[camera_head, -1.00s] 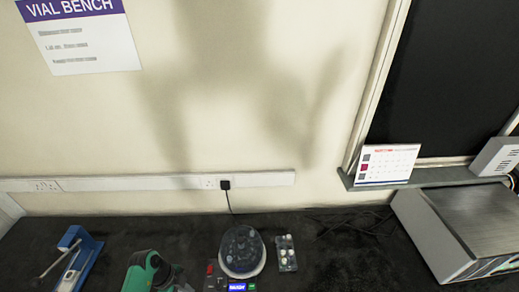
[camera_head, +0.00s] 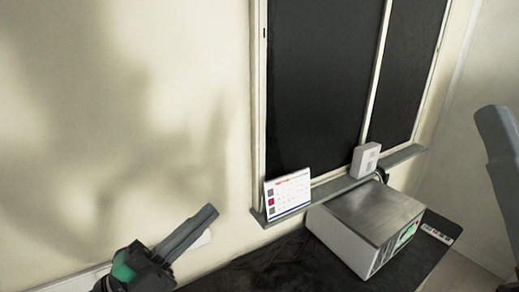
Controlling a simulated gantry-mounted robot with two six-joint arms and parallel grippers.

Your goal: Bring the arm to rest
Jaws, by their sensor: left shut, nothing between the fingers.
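My left gripper (camera_head: 208,214) shows at the lower left of the head view, with a green and black body and dark grey fingers pointing up and right. Its fingers are shut with nothing between them. It appears in front of the cream wall, above the dark bench top (camera_head: 275,268). A grey part at the right edge looks like part of my right arm. My right gripper is not seen.
A silver box-shaped instrument (camera_head: 372,213) stands on the bench at right. A calendar (camera_head: 288,194) and a small white box (camera_head: 365,161) stand on the grey window sill (camera_head: 330,188). The bench between gripper and instrument looks mostly clear, with dark cables.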

